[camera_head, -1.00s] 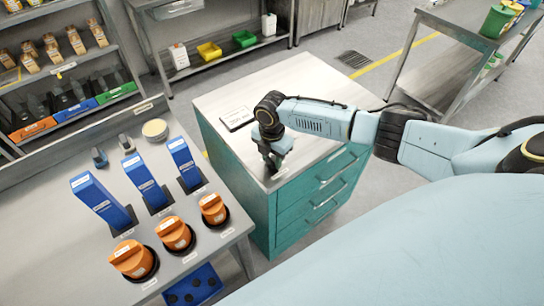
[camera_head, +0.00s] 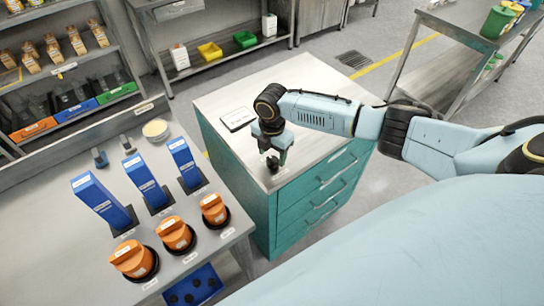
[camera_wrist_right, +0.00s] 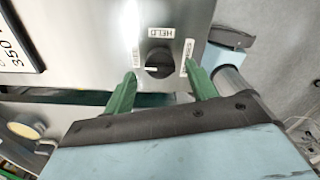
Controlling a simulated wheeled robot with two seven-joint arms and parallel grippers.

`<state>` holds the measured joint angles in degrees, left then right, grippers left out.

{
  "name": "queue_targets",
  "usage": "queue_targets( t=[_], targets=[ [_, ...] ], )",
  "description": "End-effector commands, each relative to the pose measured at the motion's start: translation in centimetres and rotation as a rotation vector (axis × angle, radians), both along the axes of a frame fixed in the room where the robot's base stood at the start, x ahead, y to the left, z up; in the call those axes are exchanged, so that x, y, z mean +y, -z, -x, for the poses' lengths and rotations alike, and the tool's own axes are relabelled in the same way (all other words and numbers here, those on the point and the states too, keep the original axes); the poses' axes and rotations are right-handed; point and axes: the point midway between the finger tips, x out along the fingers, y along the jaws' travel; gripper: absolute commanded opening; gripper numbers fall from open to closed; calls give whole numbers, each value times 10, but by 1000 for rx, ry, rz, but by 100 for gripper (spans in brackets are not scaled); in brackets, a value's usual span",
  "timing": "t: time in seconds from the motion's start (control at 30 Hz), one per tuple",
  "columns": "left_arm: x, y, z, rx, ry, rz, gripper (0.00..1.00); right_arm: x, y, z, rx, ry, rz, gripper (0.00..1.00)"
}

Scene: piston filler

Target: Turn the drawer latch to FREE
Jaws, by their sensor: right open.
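The drawer latch is a dark round knob (camera_wrist_right: 159,58) on the top of the teal drawer cabinet (camera_head: 255,205), near its front corner. A label reading HELD (camera_wrist_right: 161,32) sits above it in the wrist view. Two more labels flank the knob, too small to read surely. A small light mark shows on the knob, toward its left. My right gripper (camera_head: 272,160) points down over this corner. In the wrist view its green fingers (camera_wrist_right: 160,73) are open, one on each side of the knob. I cannot tell whether they touch it. My left gripper is not in view.
A sign plate (camera_head: 238,118) lies on the cabinet top, left of my gripper. The side table (camera_head: 215,262) at left carries blue upright holders (camera_head: 103,200) and orange knobs (camera_head: 133,260). The cabinet top behind my gripper is mostly clear.

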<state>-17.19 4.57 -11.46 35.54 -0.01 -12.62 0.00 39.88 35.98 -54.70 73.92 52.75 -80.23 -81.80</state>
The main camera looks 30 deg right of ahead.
Motion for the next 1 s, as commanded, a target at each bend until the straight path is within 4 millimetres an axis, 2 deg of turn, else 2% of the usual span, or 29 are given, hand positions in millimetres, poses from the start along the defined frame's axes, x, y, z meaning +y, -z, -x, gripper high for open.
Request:
queue_targets(
  t=[0.03,0.3,0.5,0.7,1.0],
  targets=[
    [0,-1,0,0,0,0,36,-1,-12,-1,-5,-1,-1,57],
    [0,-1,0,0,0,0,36,0,-73,-1,-5,-2,0,57],
    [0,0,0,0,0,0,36,0,-102,-1,-3,-1,0,57],
    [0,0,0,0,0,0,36,0,-111,0,-2,-1,-1,57],
    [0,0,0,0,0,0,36,0,-111,0,-1,-1,0,57]
  ],
)
